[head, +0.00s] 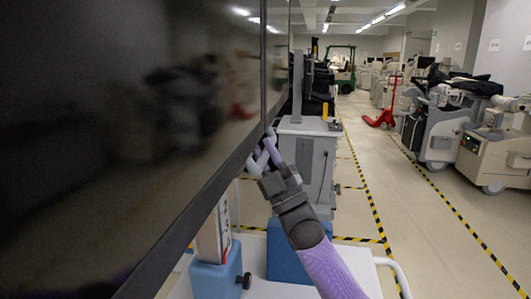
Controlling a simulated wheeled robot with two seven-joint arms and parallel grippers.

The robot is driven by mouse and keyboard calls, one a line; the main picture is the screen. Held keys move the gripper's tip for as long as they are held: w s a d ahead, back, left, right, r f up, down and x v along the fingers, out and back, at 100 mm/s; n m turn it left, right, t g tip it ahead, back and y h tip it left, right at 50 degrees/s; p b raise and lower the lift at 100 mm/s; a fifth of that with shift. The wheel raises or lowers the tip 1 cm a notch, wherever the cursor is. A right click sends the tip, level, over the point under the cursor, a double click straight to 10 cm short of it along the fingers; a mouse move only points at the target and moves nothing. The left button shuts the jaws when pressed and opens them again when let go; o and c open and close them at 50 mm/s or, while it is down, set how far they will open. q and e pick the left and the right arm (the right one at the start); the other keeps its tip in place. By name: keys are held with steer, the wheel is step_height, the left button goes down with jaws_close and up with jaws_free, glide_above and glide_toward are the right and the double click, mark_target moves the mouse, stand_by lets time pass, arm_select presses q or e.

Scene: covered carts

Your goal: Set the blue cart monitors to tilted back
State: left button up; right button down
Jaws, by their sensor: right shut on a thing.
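A large dark monitor (120,110) fills the left side of the head view, very close, its screen seen at a slant. A second dark screen (277,60) stands just past its right edge. Below is the cart, with a blue part (216,276) on its post and a white base (262,288). My right gripper (265,152) is at the lower right corner of the near monitor, where the two screens meet. It is shut on the monitor's edge; the exact contact is partly hidden. My left gripper is not in view.
A grey cabinet-like cart (312,150) stands just beyond. Several covered carts (440,125) line the right side, with a red pallet jack (382,117) and a green forklift (343,70) farther back. The taped aisle (400,200) between is clear.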

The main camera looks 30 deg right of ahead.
mark_target(266, 117)
steer(key=s+d+r+n+g+y+p, duration=0.2)
steer(key=s+d+n+g+p, duration=0.1)
steer(key=s+d+p, duration=0.1)
steer(key=shift+d+r+p, duration=0.4)
steer(key=shift+d+p, duration=0.2)
steer(key=c, duration=0.6)
jaws_free()
steer(key=shift+f, duration=0.1)
